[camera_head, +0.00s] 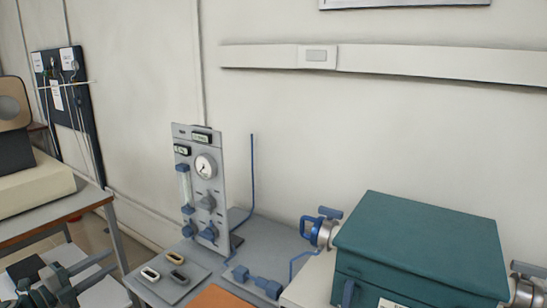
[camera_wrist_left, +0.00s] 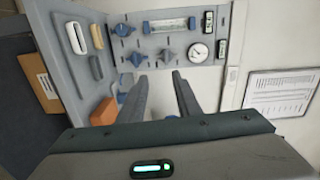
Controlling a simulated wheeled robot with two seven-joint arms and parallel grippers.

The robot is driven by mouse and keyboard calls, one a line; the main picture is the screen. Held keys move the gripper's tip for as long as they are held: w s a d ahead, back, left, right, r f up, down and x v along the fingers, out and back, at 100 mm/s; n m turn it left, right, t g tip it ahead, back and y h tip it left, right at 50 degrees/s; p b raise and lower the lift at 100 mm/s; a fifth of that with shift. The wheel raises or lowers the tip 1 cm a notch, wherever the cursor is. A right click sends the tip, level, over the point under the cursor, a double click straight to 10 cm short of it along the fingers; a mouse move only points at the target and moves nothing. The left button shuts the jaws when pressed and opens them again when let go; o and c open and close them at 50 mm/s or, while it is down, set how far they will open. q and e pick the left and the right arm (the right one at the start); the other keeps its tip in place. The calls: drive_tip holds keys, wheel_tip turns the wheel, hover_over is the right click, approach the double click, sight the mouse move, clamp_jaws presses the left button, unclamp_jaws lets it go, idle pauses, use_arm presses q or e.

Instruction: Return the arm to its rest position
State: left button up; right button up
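My left gripper (camera_head: 111,262) shows at the lower left of the head view, beside the front left of the grey bench and apart from the things on it. In the left wrist view its two dark fingers (camera_wrist_left: 160,88) stand apart with nothing between them, so it is open and empty. Behind the fingers the wrist view shows the gauge panel tilted on its side. My right gripper is in neither view.
The gauge panel (camera_head: 203,185) stands on the grey bench (camera_head: 262,240). A teal-lidded furnace (camera_head: 420,245) with a blue-handled fitting (camera_head: 318,230) is at right. A side table (camera_head: 60,215) is at left. An orange block (camera_head: 218,298) lies in front.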

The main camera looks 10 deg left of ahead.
use_arm(q)
drive_tip(key=s+f+n+g+y, duration=0.1)
drive_tip(key=s+f+n+y, duration=0.2)
drive_tip(key=f, duration=0.8)
drive_tip(key=s+f+n+g+y, duration=0.1)
drive_tip(key=s+f+n, duration=0.25)
drive_tip(key=f, duration=0.85)
drive_tip(key=s+f+n+g+y, duration=0.1)
drive_tip(key=s+f+n+y, duration=0.2)
drive_tip(key=f, duration=0.8)
drive_tip(key=s+d+f+n+g, duration=0.2)
drive_tip(key=s+d+f+n, duration=0.15)
drive_tip(key=s+f, duration=0.35)
drive_tip(key=s+d+f+n+g, duration=0.2)
drive_tip(key=s+d+f, duration=0.25)
drive_tip(key=f, duration=0.45)
drive_tip(key=s+d+f+n+g, duration=0.1)
drive_tip(key=s+d+f+g, duration=0.1)
drive_tip(key=s+d+f, duration=0.4)
drive_tip(key=s+d+f+n+g+h, duration=0.1)
drive_tip(key=s+d+f+g, duration=0.1)
drive_tip(key=s+d+f, duration=0.4)
drive_tip(key=s+d+f+n+g, duration=0.1)
drive_tip(key=s+d+f, duration=0.5)
drive_tip(key=s+d, duration=0.8)
drive_tip(key=shift+d+n+g+h, duration=0.3)
drive_tip(key=shift+d+n+g, duration=0.1)
drive_tip(key=shift+d+g, duration=0.5)
drive_tip(key=shift+f, duration=0.1)
